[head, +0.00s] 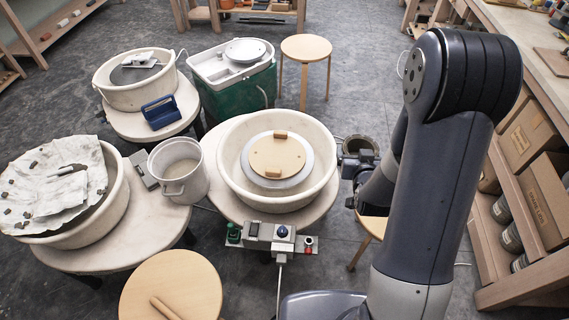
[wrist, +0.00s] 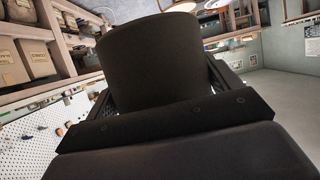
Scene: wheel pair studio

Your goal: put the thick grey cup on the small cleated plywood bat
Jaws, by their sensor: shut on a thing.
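The small cleated plywood bat (head: 268,158) is a pale round disc with two brown cleats. It lies on the grey wheel head inside the right-hand splash pan, and its top is bare. My gripper (head: 357,163) is just right of that pan in the head view, partly hidden by my arm. It is shut on the thick grey cup (head: 360,142), whose round rim shows above the jaws. In the wrist view the cup (wrist: 150,65) looks very dark and fills the space between the jaws. The cup is apart from the bat.
The cream splash pan (head: 228,160) has a raised wall around the bat. A control box (head: 272,234) sits at its front. A cream bucket (head: 178,172) stands to the left. A stool (head: 306,48) stands behind, and shelves with boxes (head: 531,131) line the right.

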